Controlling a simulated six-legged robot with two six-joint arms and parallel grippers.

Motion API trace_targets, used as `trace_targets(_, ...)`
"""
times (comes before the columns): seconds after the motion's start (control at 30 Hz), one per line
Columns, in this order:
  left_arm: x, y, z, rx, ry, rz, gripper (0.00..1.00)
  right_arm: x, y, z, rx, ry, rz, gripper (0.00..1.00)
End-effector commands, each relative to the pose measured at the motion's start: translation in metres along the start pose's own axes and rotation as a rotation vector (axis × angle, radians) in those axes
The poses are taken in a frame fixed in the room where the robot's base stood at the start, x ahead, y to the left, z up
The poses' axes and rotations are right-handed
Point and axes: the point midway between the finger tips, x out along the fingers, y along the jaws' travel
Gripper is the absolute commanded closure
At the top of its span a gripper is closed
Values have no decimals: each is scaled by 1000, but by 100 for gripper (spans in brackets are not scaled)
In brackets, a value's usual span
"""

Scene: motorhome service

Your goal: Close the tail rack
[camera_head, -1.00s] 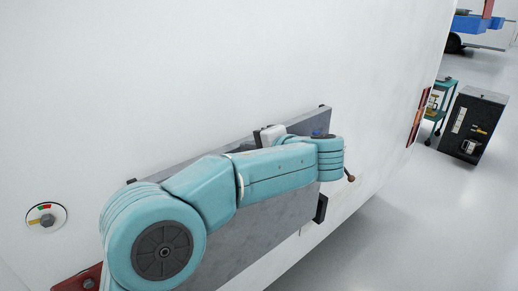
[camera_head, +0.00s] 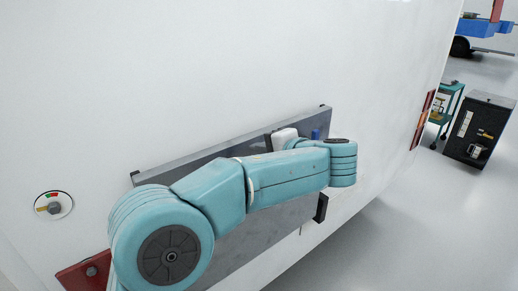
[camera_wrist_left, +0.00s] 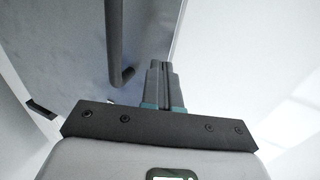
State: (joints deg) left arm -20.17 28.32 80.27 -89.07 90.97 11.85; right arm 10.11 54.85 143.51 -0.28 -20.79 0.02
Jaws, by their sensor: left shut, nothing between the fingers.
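The tail rack (camera_head: 262,240) is a grey panel at the white vehicle wall, in the lower middle of the head view. My teal left arm lies across it and hides much of its face. My left gripper shows in the wrist view (camera_wrist_left: 162,85), shut with its fingers together and nothing between them. A dark bent bar (camera_wrist_left: 116,45) stands beside the fingertips, to their left, in front of a grey surface; I cannot tell whether they touch. In the head view the fingertips are hidden behind my arm. My right gripper is not seen.
A round port (camera_head: 53,205) and a red bracket (camera_head: 85,272) are on the wall at left. A black cabinet (camera_head: 478,130) and a teal cart (camera_head: 448,105) stand at the far right. The floor between them and the vehicle is clear.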

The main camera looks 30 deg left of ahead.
Motion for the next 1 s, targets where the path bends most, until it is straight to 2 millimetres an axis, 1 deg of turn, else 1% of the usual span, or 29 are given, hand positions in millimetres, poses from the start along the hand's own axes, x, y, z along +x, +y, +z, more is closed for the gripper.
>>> trace_targets(0.07,-3,1,0,0,2,0,100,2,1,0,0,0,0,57)
trace_targets(0.1,-12,2,-1,-2,4,0,100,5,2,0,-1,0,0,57)
trace_targets(0.4,-66,2,-1,0,4,1,100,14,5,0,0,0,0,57)
trace_targets(0.5,-82,2,-1,0,3,0,100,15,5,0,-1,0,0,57)
trace_targets(0.6,-91,2,-1,1,1,0,100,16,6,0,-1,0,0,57)
trace_targets(0.73,-97,2,0,1,0,0,100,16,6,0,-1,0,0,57)
trace_targets(0.87,-96,6,-2,12,4,7,100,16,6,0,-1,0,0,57)
trace_targets(0.93,-90,22,-9,49,21,32,100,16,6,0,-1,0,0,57)
trace_targets(0.97,-85,33,-14,75,33,52,100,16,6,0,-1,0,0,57)
trace_targets(1.0,-78,53,-21,118,55,88,100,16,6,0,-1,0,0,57)
